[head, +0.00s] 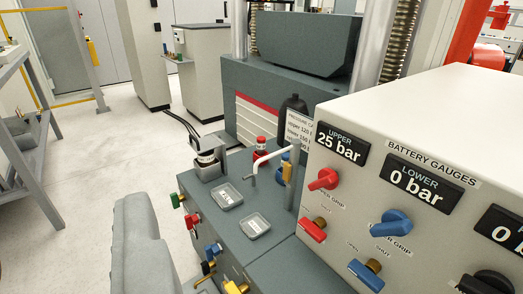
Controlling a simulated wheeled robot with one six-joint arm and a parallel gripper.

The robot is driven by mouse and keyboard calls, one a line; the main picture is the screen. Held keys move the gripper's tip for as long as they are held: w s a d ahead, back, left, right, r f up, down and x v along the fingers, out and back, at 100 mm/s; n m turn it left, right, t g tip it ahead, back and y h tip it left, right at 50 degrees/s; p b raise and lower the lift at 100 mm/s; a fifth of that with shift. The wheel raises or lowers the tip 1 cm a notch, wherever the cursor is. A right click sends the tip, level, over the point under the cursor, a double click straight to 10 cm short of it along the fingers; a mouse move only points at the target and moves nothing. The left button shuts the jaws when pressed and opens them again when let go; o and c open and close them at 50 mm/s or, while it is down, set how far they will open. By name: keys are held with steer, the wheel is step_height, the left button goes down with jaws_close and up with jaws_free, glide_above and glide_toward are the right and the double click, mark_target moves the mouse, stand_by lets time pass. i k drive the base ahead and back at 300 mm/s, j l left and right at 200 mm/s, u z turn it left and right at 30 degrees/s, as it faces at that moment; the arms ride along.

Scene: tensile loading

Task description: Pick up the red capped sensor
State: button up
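A small upright item with a red cap (261,143), which looks like the red capped sensor, stands at the back of the grey bench top (215,172). Its lower part is partly hidden by a white bent tube (270,156). My gripper (146,220) seems to be the grey shape at the lower left, in front of the bench and well apart from the red-capped item. Its fingertips are not clear, so I cannot tell whether it is open or shut. Nothing is seen held in it.
Two small labelled trays (255,226) and a grey clamp-like device (208,157) sit on the bench. A white gauge panel (425,150) with red and blue valve knobs blocks the right. Open floor (110,150) lies left.

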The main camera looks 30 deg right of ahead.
mark_target(260, 141)
steer(key=i+j+u, duration=0.4)
steer(key=j, duration=0.35)
steer(key=i+j+u, duration=0.4)
steer(key=i+j, duration=0.3)
steer(key=i, duration=0.3)
steer(key=i+j+z, duration=0.1)
steer(key=i, duration=0.3)
steer(key=i+j+z, duration=0.1)
steer(key=i+j, duration=0.15)
steer(key=i, duration=0.2)
steer(key=i+l+z, duration=0.15)
steer(key=i+z, duration=0.8)
steer(key=i, duration=0.2)
steer(key=i+j+z, duration=0.3)
steer(key=i+z, duration=0.5)
steer(key=z, duration=0.15)
steer(key=i+z, duration=0.35)
steer(key=z, duration=0.15)
steer(key=i+j+z, duration=0.15)
steer(key=i+z, duration=0.15)
steer(key=z, duration=0.15)
steer(key=i+j+z, duration=0.25)
steer(key=z, duration=0.2)
steer(key=i+j+z, duration=0.15)
steer(key=z, duration=0.2)
steer(key=i+j+z, duration=0.5)
steer(key=z, duration=0.2)
steer(key=i+j, duration=0.05)
